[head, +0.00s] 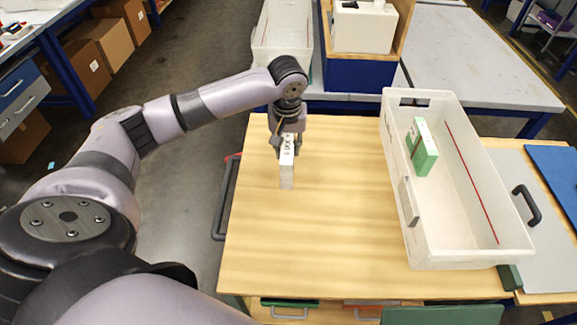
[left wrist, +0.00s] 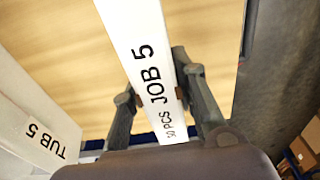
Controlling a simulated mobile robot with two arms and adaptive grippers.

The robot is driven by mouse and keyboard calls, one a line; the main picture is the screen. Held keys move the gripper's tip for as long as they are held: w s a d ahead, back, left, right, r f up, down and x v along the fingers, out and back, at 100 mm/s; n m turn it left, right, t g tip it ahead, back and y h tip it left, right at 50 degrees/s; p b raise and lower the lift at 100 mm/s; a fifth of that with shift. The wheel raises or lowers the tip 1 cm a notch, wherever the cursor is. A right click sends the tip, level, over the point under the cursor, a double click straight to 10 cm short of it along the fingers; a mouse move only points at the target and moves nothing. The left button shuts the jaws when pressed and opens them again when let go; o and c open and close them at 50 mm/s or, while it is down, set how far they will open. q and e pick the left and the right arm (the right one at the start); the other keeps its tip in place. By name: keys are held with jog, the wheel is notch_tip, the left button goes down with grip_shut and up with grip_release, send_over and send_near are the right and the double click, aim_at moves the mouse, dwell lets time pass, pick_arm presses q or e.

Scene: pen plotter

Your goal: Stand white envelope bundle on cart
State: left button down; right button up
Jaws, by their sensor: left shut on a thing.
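The white envelope bundle (head: 287,172) is a narrow upright block over the left part of the wooden cart top (head: 310,235). My left gripper (head: 287,136) is above it, fingers pointing down, shut on its upper part. In the left wrist view the bundle (left wrist: 133,45) runs between the two fingers of the left gripper (left wrist: 155,88), and its printed side reads "JOB 5" with a smaller "PCS" line. I cannot tell whether its lower end touches the cart top. My right gripper is not in view.
A white tub (head: 455,245) stands on the cart's right side, holding a green-and-white block (head: 424,152). Its "TUB 5" label (left wrist: 45,133) shows in the left wrist view. The cart's dark handle (head: 226,200) is at the left edge. The cart's middle and front are clear.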

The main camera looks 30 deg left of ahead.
pick_arm(q)
notch_tip(320, 180, down, 4)
jog(key=shift+r, duration=0.1)
jog(key=shift+f, duration=0.35)
notch_tip(320, 180, down, 4)
jog(key=shift+r, duration=0.25)
jog(key=shift+f, duration=0.15)
jog(key=c, duration=1.8)
grip_release()
jog(key=shift+f, duration=0.1)
jog(key=o, duration=0.5)
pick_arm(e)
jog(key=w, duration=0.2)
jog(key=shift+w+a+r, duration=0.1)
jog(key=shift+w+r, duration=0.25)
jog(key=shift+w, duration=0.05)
